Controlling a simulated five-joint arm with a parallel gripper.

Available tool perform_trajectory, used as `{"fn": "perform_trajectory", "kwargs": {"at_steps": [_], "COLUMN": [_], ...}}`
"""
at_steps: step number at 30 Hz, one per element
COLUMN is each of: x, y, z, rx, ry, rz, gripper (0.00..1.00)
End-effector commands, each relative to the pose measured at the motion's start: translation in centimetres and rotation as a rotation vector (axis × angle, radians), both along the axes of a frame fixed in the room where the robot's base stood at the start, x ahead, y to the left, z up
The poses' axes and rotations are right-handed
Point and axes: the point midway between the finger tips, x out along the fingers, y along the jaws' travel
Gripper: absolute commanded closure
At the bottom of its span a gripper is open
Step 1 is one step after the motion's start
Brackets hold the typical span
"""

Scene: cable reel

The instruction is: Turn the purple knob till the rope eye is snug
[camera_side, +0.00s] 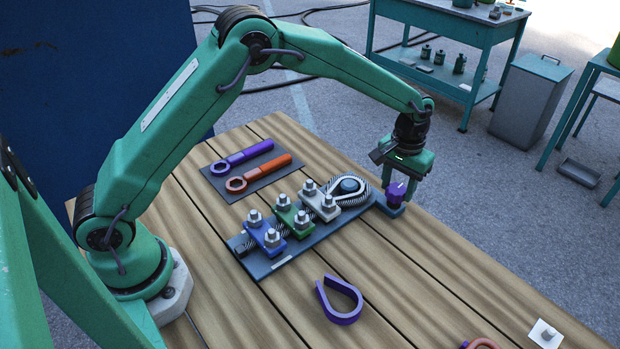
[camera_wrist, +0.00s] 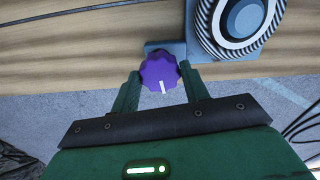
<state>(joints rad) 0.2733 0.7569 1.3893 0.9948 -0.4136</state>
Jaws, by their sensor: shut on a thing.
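The purple knob (camera_side: 396,194) stands at the right end of the blue-grey rig plate (camera_side: 283,260). It also shows in the wrist view (camera_wrist: 160,72), with a white mark pointing toward my gripper's palm. My gripper (camera_side: 402,188) is above the knob, its fingers shut on the knob's two sides. In the wrist view the fingers (camera_wrist: 160,80) flank the knob. The black-and-white rope eye (camera_side: 349,188) loops around a dark round post on the plate. From these views I cannot tell how tightly it sits. Blue, green and grey clamps with nuts hold the rope to the left of the eye.
A dark mat (camera_side: 244,166) with a purple and an orange wrench lies behind the rig. A purple shackle-like loop (camera_side: 339,300) lies in front. A white square piece with a stud (camera_side: 545,333) is at the front right. The table edge runs close beyond the knob.

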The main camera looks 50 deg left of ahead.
Motion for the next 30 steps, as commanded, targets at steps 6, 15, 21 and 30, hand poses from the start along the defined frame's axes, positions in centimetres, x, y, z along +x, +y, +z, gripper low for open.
{"fn": "perform_trajectory", "kwargs": {"at_steps": [6,15,21,30], "x": [-0.09,-0.10,-0.10,-0.10], "y": [-0.04,-0.03,-0.03,-0.02], "z": [0.20,0.21,0.22,0.23], "rx": [0.001,0.000,0.000,0.000], "ry": [0.002,0.002,0.003,0.003], "rz": [-0.208,-0.493,-0.683,-0.968], "gripper": [0.78,0.78,0.78,0.78]}}
